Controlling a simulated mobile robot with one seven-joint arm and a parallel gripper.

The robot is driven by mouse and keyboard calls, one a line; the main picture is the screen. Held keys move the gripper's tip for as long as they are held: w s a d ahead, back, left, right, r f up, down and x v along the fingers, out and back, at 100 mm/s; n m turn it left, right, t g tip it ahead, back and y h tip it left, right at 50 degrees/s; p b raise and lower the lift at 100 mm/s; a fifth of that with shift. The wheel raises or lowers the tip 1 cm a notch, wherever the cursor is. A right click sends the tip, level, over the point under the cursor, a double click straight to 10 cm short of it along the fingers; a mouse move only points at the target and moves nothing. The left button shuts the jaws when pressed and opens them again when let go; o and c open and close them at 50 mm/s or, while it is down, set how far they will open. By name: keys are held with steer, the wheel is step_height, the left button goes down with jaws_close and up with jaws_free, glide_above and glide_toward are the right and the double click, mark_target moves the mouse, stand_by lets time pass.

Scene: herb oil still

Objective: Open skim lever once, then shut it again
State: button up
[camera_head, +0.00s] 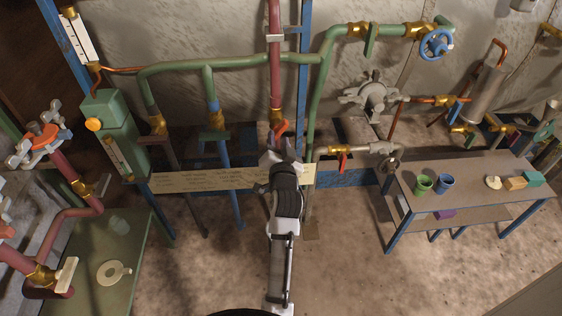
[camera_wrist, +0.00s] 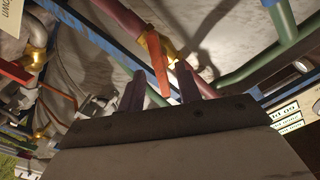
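A red-orange lever (camera_head: 281,128) sits on a brass valve at the lower end of a dark red vertical pipe, behind my gripper (camera_head: 281,152). In the wrist view the same lever (camera_wrist: 156,66) reaches in between the two dark fingers of my gripper (camera_wrist: 161,84). The fingers stand apart, with a visible gap on each side of the lever, so my gripper looks open and not clamped. A second red lever (camera_head: 342,160) hangs on a brass valve to the right. I cannot read a label that says which lever is the skim lever.
A beige lettered board (camera_head: 210,179) runs behind my gripper. A blue-legged table (camera_head: 425,201) with green and blue cups stands at the right. A green table (camera_head: 85,275) and red piping are at the left. Bare floor lies between.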

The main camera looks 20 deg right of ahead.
steer(key=b+v, duration=0.2)
steer(key=v, duration=0.9)
steer(key=shift+s, duration=0.25)
steer(key=shift+r, duration=0.1)
